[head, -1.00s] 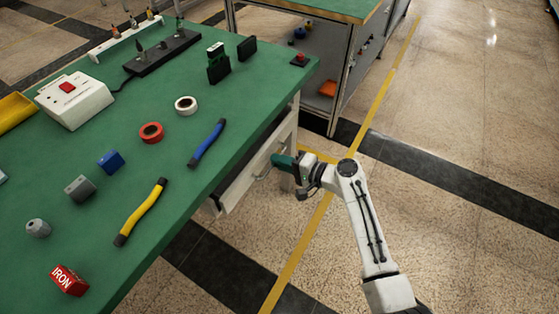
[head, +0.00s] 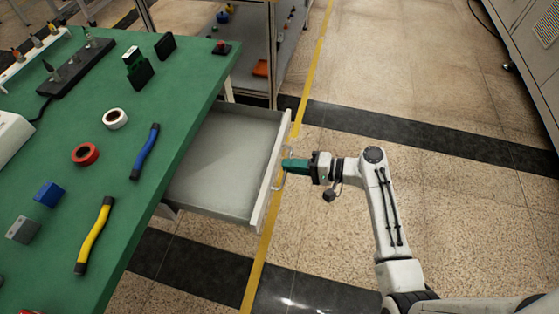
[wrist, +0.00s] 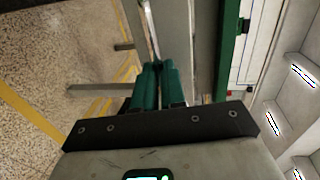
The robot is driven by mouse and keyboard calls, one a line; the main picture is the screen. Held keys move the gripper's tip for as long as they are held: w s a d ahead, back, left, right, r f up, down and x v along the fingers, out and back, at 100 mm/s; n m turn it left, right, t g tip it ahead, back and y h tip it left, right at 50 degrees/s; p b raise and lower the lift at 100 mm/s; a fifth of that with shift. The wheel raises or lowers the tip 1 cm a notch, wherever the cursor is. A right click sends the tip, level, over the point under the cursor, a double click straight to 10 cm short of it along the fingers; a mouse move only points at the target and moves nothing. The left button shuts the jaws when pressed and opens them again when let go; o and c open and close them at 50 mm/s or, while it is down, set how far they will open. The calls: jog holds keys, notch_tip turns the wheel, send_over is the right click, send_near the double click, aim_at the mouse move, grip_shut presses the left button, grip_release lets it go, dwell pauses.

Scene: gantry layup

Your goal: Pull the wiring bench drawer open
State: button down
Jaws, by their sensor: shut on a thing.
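The wiring bench (head: 150,185) has a green top and stands at the left in the head view. Its drawer (head: 215,180) is pulled well out to the right from under the bench top, and its grey inside looks empty. The drawer handle (head: 282,181) is a thin metal bow on the drawer's front panel. My gripper (head: 287,166) has green fingers and is shut on the handle from the right. In the wrist view the green fingers (wrist: 155,80) are close together around the handle, which is partly hidden by them.
On the bench top lie a yellow-handled tool (head: 94,236), a blue-handled tool (head: 145,152), a red tape roll (head: 85,154), a white tape roll (head: 115,118) and several other parts. A shelf unit stands behind. The floor (head: 430,110) right of the drawer is open, with a cabinet (head: 530,50) at the far right.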

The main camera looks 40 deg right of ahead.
jog(key=shift+s+d, duration=0.1)
jog(key=shift+s, duration=0.1)
jog(key=c, duration=1.2)
grip_release()
jog(key=shift+w, duration=0.1)
jog(key=v, duration=1)
jog(key=shift+s+d, duration=0.2)
jog(key=shift+s, duration=0.15)
